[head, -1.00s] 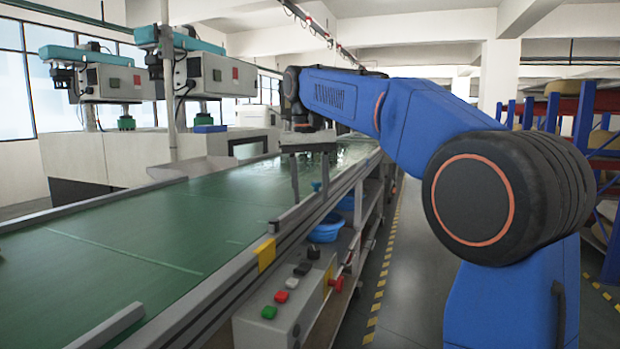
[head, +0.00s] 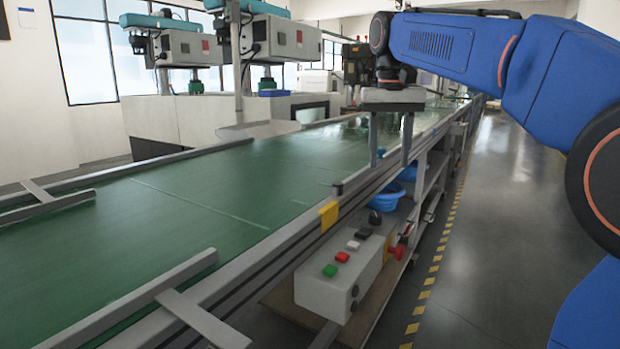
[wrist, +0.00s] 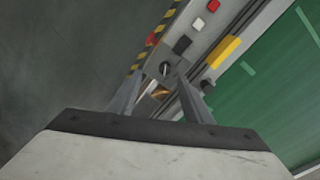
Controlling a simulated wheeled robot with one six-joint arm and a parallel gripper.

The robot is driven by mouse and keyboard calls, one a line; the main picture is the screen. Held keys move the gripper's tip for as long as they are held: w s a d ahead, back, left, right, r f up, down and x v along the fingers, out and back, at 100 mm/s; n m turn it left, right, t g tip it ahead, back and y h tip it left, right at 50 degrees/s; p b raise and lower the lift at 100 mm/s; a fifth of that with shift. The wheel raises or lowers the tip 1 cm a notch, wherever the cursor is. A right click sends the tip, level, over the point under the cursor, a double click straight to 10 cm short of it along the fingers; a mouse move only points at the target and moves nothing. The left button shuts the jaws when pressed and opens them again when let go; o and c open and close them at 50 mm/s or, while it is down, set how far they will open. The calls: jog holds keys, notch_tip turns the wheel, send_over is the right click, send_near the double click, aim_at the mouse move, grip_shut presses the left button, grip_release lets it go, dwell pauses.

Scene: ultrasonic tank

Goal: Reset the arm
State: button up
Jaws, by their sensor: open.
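My blue arm (head: 470,45) reaches from the right edge across the upper part of the head view. My gripper (head: 389,158) hangs from its end, pointing down, with its two grey fingers apart and nothing between them. In the head view it appears over the right-hand rail of the green conveyor, above the control box. In the wrist view the open fingers of my gripper (wrist: 160,78) show beyond its pale body, with the control box and rail below. The exact height above the rail cannot be told.
The green conveyor (head: 200,200) fills the left and middle. A control box (head: 340,275) with coloured buttons is mounted at its side. Blue basins (head: 388,196) sit on the shelf below. Machines (head: 180,45) stand behind. A clear grey aisle (head: 490,230) runs along the right.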

jog(key=s+d+f+n+t, duration=0.1)
jog(key=s+d+f+t, duration=0.1)
jog(key=s+f, duration=1.2)
jog(key=s+d+f+t, duration=0.2)
jog(key=s+d+f, duration=0.2)
jog(key=s+f, duration=1.1)
notch_tip(320, 180, down, 2)
jog(key=shift+s+d+f+n, duration=0.1)
jog(key=shift+s+d+n, duration=0.15)
jog(key=shift+d+n, duration=0.15)
jog(key=shift+c, duration=0.4)
